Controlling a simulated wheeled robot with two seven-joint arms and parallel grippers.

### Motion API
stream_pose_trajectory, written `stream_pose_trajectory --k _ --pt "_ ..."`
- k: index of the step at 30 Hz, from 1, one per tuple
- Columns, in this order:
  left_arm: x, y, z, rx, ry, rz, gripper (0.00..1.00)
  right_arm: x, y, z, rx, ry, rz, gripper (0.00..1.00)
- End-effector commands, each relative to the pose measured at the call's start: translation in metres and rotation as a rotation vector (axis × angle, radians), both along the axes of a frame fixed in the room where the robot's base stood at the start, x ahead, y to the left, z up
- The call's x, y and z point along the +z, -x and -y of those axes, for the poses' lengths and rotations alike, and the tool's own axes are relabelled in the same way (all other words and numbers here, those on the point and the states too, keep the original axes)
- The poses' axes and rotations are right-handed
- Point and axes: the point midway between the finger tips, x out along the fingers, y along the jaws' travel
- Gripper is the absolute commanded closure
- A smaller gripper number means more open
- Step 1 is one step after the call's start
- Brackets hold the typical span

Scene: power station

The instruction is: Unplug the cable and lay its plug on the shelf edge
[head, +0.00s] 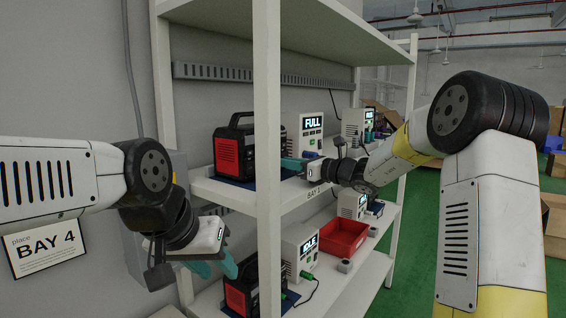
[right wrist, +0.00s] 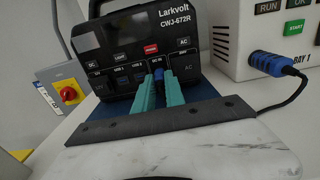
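The upper black-and-red power station (head: 235,152) stands on a blue mat on the BAY 1 shelf (head: 230,193). In the right wrist view its front (right wrist: 150,50) faces me. A small blue plug (right wrist: 157,73) shows at its front between the teal fingertips of my right gripper (right wrist: 159,80); whether they press on it is unclear. A dark cable (right wrist: 285,100) runs from the charger's blue connector (right wrist: 268,64) and disappears behind my right gripper. In the head view, my right gripper (head: 292,163) reaches in from the right. My left gripper (head: 217,266) is open and empty, left of the lower station.
A white charger reading FULL (head: 306,135) stands right of the station. A shelf post (head: 267,150) stands in front. The lower shelf holds another station (head: 240,290), an IDLE charger (head: 300,250) and a red bin (head: 343,238).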

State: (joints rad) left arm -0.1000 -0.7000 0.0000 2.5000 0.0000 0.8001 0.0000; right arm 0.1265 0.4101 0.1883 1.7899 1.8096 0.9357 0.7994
Motion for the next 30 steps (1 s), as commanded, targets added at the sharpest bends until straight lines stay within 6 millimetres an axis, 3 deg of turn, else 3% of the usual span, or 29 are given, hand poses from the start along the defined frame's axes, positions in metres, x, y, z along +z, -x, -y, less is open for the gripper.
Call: stream_pose_trajectory --k 30 --pt "0.0000 0.0000 0.0000 0.000 0.000 0.000 0.64 0.0005 0.0044 0.0070 0.000 0.001 0.001 1.00"
